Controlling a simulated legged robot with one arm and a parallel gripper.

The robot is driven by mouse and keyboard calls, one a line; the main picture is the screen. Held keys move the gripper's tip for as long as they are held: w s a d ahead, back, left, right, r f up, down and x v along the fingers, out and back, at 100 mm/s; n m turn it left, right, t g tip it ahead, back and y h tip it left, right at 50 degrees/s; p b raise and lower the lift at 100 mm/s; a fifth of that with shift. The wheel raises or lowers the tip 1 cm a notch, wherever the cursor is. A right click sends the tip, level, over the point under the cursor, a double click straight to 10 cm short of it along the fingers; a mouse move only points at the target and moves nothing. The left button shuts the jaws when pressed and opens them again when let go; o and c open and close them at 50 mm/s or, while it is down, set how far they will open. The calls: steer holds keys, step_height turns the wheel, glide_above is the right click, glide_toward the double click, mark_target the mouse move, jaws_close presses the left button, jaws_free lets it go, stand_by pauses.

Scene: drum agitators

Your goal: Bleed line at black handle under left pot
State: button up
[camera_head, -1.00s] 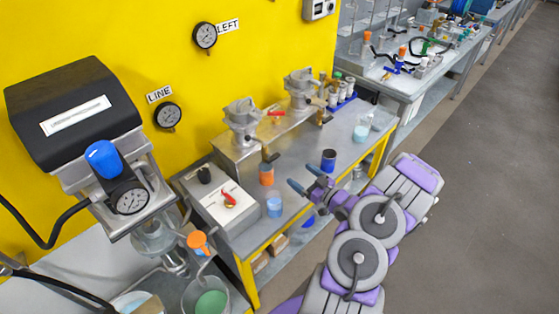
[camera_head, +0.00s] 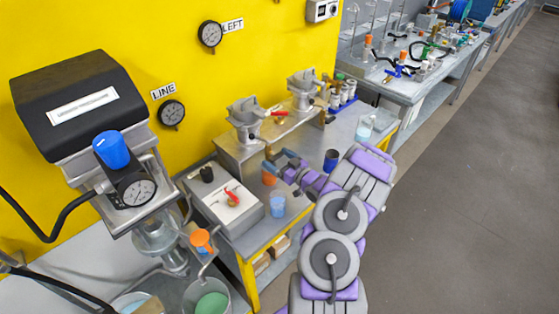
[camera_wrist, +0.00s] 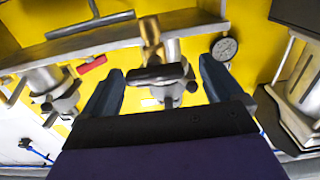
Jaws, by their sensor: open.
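The left pot (camera_head: 243,115) is a grey metal vessel on the raised shelf against the yellow wall. In the wrist view, which looks upside down, the left pot (camera_wrist: 172,90) is near the centre. A brass valve (camera_wrist: 150,32) with a black handle (camera_wrist: 155,73) shows in front of it. My gripper (camera_head: 278,160) is in front of the shelf below the left pot and hides most of the handle in the head view. In the wrist view my gripper (camera_wrist: 161,66) is open, its blue fingers on either side of the handle in the picture. I see no clear contact.
The right pot (camera_head: 303,85) stands beside the left one, with a red handle (camera_head: 279,113) between them. An orange cup (camera_head: 269,177), a light-blue beaker (camera_head: 278,204) and a dark-blue cup (camera_head: 331,160) stand near my gripper.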

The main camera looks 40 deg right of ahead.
steer(key=shift+a, duration=0.15)
steer(key=shift+d+f, duration=0.2)
steer(key=shift+d, duration=0.6)
steer(key=c, duration=0.4)
steer(key=shift+a+r, duration=0.1)
steer(key=shift+a, duration=0.35)
steer(key=c, duration=0.5)
steer(key=shift+c, duration=0.7)
steer(key=shift+d, duration=0.15)
